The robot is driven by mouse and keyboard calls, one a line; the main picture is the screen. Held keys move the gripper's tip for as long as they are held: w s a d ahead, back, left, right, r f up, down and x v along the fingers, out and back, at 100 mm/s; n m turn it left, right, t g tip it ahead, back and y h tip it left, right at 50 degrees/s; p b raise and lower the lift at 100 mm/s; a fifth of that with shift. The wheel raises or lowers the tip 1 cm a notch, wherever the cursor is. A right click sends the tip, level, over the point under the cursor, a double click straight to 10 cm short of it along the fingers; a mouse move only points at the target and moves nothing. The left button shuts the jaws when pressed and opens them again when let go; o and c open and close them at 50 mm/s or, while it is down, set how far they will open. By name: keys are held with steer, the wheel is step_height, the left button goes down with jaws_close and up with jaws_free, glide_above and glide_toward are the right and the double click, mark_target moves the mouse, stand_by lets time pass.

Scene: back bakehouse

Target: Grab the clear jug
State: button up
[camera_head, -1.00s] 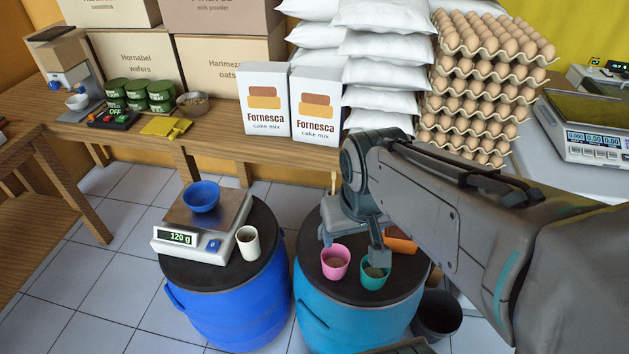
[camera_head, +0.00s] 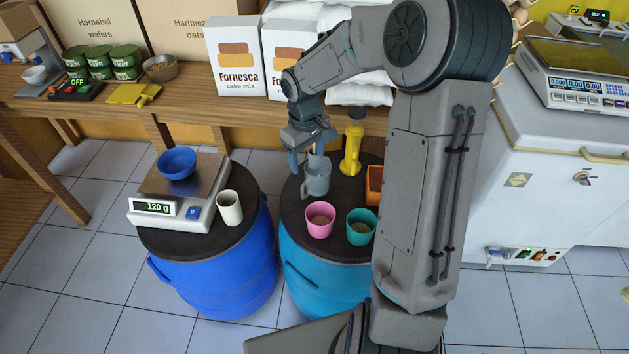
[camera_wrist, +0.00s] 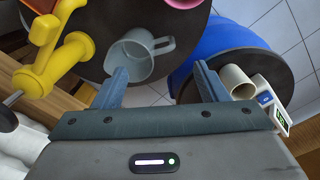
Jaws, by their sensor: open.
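The clear jug (camera_head: 317,176) is a grey see-through vessel with a handle, standing on the dark top of the teal barrel (camera_head: 318,284). In the wrist view the jug (camera_wrist: 134,58) lies just beyond my left finger, its handle pointing right. My gripper (camera_head: 308,160) is open and empty, at the jug's far side and just above it in the head view. In the wrist view the two fingers of my gripper (camera_wrist: 156,84) are wide apart, with the jug mostly left of the middle. I cannot tell whether a finger touches it.
A pink cup (camera_head: 320,220) and a green cup (camera_head: 361,227) stand in front of the jug. A yellow grinder-like item (camera_head: 352,150) and an orange container (camera_head: 374,184) stand to its right. The blue barrel to the left bears a scale (camera_head: 170,212) and a cream cup (camera_head: 229,208).

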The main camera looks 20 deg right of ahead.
glide_above(308, 195)
step_height(308, 195, down, 9)
step_height(308, 195, down, 5)
steer(key=shift+a+f+b, duration=0.1)
steer(key=shift+f+b, duration=0.05)
steer(key=shift+b, duration=0.5)
steer(key=c, duration=1.3)
